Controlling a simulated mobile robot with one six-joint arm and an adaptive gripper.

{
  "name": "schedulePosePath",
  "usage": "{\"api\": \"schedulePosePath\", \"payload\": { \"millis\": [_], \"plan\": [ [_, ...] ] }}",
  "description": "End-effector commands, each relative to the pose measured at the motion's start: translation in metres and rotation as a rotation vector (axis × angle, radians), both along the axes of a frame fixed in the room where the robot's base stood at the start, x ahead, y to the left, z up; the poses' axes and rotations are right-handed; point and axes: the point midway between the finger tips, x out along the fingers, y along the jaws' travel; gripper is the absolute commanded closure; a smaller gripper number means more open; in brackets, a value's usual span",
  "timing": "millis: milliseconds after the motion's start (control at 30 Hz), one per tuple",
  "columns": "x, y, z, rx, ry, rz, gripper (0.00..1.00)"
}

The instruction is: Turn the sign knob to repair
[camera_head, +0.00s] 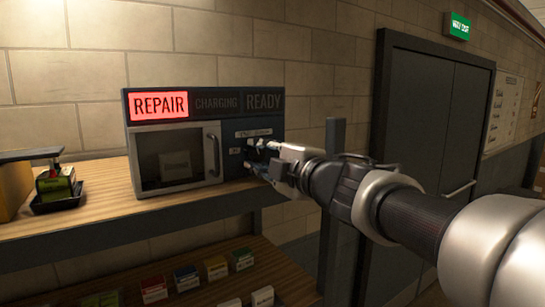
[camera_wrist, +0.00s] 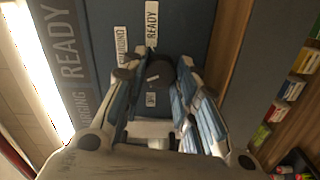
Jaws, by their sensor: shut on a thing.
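The charger box (camera_head: 180,190) stands on the wooden bench, with a sign along its top. The REPAIR panel (camera_head: 160,106) glows red. The CHARGING panel (camera_head: 217,103) and READY panel (camera_head: 264,102) are dark. My gripper (camera_head: 257,157) is at the right part of the box front, covering the knob in the head view. In the wrist view the dark round knob (camera_wrist: 158,74) sits between my fingers, and my gripper (camera_wrist: 156,82) is shut on it. White labels surround the knob, including a READY label (camera_wrist: 151,22). The knob's pointing direction is hard to tell.
A glazed door (camera_head: 175,160) with a grip handle is on the box's left part, closed. A black tray (camera_head: 58,197) with a green item stands left on the bench (camera_head: 105,210). Several coloured boxes sit on the lower shelf. A grey double door (camera_head: 425,130) is at right.

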Motion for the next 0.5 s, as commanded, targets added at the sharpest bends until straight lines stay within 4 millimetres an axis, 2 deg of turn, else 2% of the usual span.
{"api": "schedulePosePath", "payload": {
  "millis": [300, 500],
  "plan": [
    [0.0, 0.0001, 0.0002, 0.001, 0.001, 0.0, 0.53],
    [0.0, 0.0, 0.0001, 0.001, 0.001, 0.0, 0.52]
  ]
}}
